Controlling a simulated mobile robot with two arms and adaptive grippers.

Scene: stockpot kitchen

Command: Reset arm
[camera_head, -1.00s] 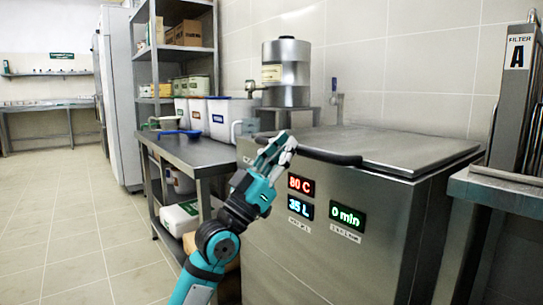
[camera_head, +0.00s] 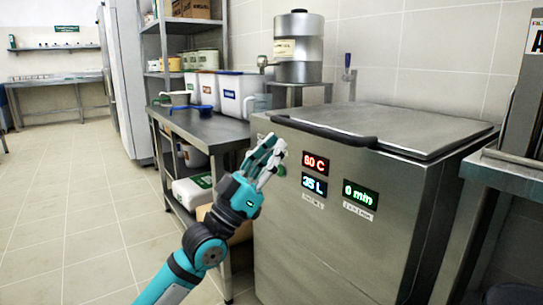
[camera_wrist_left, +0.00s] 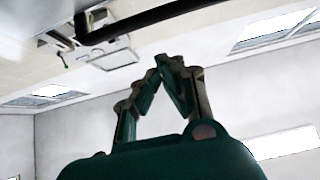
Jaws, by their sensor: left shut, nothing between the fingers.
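My left gripper (camera_head: 268,154) is raised in front of the steel stockpot unit (camera_head: 330,240), near the left end of its dark lid handle (camera_head: 320,130). It is shut and empty. In the left wrist view its fingertips (camera_wrist_left: 168,62) meet, with ceiling and walls behind and a dark bar (camera_wrist_left: 150,18) crossing the top. The unit's lid (camera_head: 400,128) is down. Its displays read 80 C (camera_head: 315,163), 35 L (camera_head: 314,185) and 0 min (camera_head: 360,195). My right gripper does not show.
A dark side table (camera_head: 205,130) with white bins (camera_head: 238,92) and a blue scoop (camera_head: 190,108) stands at left. A steel urn (camera_head: 299,50) stands behind the unit. Another steel counter (camera_head: 510,175) is at right. The tiled floor (camera_head: 70,210) at left is clear.

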